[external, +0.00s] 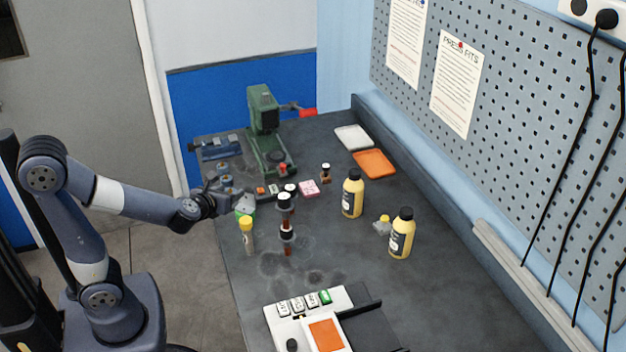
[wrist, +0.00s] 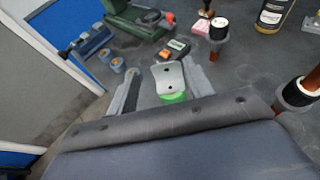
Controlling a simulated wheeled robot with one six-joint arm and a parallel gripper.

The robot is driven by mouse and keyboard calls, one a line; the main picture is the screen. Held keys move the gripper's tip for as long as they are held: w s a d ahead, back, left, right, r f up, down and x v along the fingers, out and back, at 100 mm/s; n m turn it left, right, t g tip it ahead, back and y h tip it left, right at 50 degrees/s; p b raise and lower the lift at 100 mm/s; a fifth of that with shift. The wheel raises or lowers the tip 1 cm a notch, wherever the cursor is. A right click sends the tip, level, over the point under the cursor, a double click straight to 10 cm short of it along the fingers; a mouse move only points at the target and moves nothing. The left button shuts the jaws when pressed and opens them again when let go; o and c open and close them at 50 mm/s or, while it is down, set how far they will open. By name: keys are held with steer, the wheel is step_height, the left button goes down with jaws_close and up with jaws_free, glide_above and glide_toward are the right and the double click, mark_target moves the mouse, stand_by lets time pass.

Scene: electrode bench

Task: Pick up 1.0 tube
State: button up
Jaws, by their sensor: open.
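I cannot read a 1.0 label on any tube. A yellow-capped tube (external: 247,238) stands near the bench's left edge. Two dark-capped reddish-brown tubes with collars, a farther one (external: 285,207) and a nearer one (external: 287,242), stand to its right. In the wrist view a collared copper-brown tube (wrist: 303,90) is at the right edge and a dark-topped one (wrist: 218,32) is at upper right.
A green press (external: 264,125) and a blue vise (external: 216,148) stand behind. Two yellow bottles (external: 353,195) (external: 401,235) stand to the right. White (external: 354,137) and orange (external: 374,163) trays lie at the back. A button panel (external: 300,304) is in front. Bare bench lies before the bottles.

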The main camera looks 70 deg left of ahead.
step_height(320, 180, up, 5)
steer(key=s+d+m+t+y+b, duration=0.1)
steer(key=s+d+t+b, duration=0.15)
steer(key=d, duration=0.55)
steer(key=s+d+m+t+b, duration=0.1)
steer(key=s+d+t+b, duration=0.15)
steer(key=d, duration=0.55)
glide_toward(244, 237)
steer(key=shift+p+x, duration=0.95)
steer(key=shift+x, duration=4.75)
steer(key=shift+r, duration=0.1)
steer(key=shift+c, duration=0.3)
jaws_close()
